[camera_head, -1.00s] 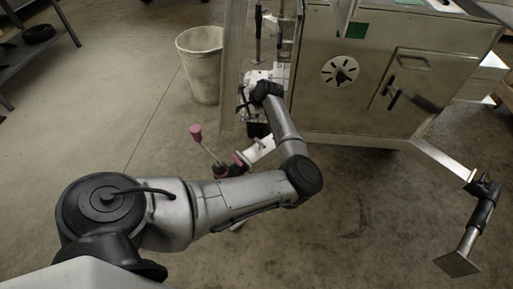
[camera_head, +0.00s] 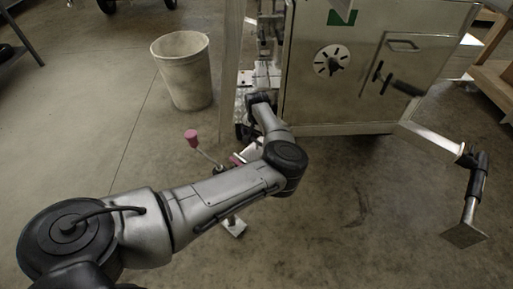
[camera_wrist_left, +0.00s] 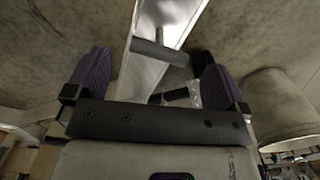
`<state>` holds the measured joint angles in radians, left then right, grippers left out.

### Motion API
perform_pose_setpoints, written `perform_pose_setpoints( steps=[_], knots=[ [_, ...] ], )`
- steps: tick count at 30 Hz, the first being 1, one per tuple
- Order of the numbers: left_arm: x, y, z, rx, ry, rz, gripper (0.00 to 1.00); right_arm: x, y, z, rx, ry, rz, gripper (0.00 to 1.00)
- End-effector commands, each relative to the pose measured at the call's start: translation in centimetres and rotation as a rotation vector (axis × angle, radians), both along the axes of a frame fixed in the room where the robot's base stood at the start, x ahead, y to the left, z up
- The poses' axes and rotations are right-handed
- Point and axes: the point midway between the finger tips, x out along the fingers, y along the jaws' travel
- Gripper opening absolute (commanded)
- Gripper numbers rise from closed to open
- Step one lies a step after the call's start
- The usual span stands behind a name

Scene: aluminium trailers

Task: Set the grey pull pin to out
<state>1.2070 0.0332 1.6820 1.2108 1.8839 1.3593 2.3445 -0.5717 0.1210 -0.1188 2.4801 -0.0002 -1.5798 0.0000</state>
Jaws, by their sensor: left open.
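A grey bar-shaped handle, which looks like the pull pin (camera_wrist_left: 158,51), lies across a bright aluminium beam (camera_wrist_left: 150,75) in the left wrist view. My left gripper (camera_wrist_left: 155,82) is open, with one purple-padded finger on each side of the beam. The handle is ahead of the fingers, and nothing is clearly held. A small dark cylinder with a metal end shows near the right finger. I cannot make out the pin there. My right gripper is not in view.
The aluminium trailer box (camera_head: 345,75) stands right of my left arm, with a round dial and a latch door. A support leg with a foot plate (camera_head: 464,235) sticks out at right. A pink-knobbed lever (camera_head: 192,137) and a pale bin (camera_head: 182,72) are at left.

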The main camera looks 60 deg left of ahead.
Motion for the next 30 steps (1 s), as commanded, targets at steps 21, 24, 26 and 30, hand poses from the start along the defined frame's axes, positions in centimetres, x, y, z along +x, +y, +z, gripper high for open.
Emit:
perform_pose_setpoints(
  steps=[21, 24, 26, 30],
  knots=[
    [0.0, 0.0, -5.6, 0.001, 0.0, -0.002, 1.0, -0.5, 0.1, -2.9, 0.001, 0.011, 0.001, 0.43],
    [0.0, 0.0, -5.6, 0.001, 0.0, -0.002, 1.0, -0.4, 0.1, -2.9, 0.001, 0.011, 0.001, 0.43],
    [0.0, 0.0, -5.6, 0.001, 0.0, -0.001, 0.99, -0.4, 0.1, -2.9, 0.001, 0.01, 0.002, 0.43],
    [0.0, 0.0, -5.6, 0.001, 0.0, -0.001, 0.86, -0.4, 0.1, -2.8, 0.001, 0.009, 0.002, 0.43]
  ],
)
